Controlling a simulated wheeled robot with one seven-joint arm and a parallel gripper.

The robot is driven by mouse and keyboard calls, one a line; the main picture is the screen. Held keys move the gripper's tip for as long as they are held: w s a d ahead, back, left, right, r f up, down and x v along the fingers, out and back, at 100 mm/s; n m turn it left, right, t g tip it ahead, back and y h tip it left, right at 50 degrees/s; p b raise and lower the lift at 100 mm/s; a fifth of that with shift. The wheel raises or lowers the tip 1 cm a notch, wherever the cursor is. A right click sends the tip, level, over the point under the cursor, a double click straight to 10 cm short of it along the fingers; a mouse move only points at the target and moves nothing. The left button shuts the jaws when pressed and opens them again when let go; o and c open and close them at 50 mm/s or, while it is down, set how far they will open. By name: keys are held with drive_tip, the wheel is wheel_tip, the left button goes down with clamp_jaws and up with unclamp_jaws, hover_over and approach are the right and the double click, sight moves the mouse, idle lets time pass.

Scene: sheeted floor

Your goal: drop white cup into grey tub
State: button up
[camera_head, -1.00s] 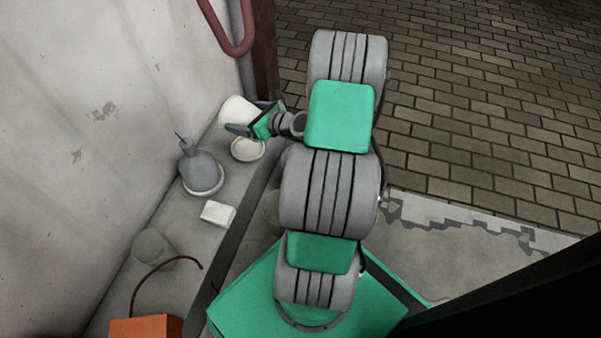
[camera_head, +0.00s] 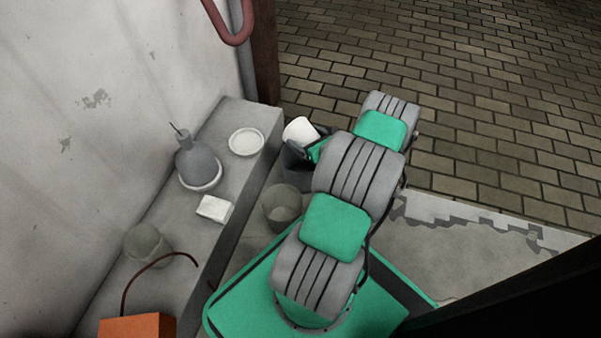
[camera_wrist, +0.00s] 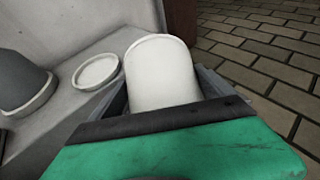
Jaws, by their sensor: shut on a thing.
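The white cup (camera_head: 300,131) is held by my gripper (camera_head: 307,147), out past the right edge of the ledge. In the wrist view the cup (camera_wrist: 160,72) fills the space between the two fingers of my gripper (camera_wrist: 167,92), which are shut on it. A dark grey tub (camera_head: 296,172) stands on the ground beside the ledge, below the cup in the head view. My gripper and arm hide part of its rim. The wrist view does not show the tub clearly.
On the ledge (camera_head: 225,178) are a white saucer (camera_head: 246,142), a grey bottle (camera_head: 198,164) on another saucer, a white block (camera_head: 215,208) and a greyish pot (camera_head: 146,245). A second greyish container (camera_head: 282,207) stands near the tub. An orange box (camera_head: 137,327) is at the bottom left.

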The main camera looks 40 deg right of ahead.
drive_tip(key=shift+f, duration=0.4)
drive_tip(key=shift+r, duration=0.1)
drive_tip(key=o, duration=1.1)
drive_tip(key=shift+c, duration=0.2)
drive_tip(key=p+v, duration=0.3)
drive_tip(key=v, duration=0.4)
drive_tip(key=shift+s, duration=0.35)
drive_tip(key=shift+a, duration=0.1)
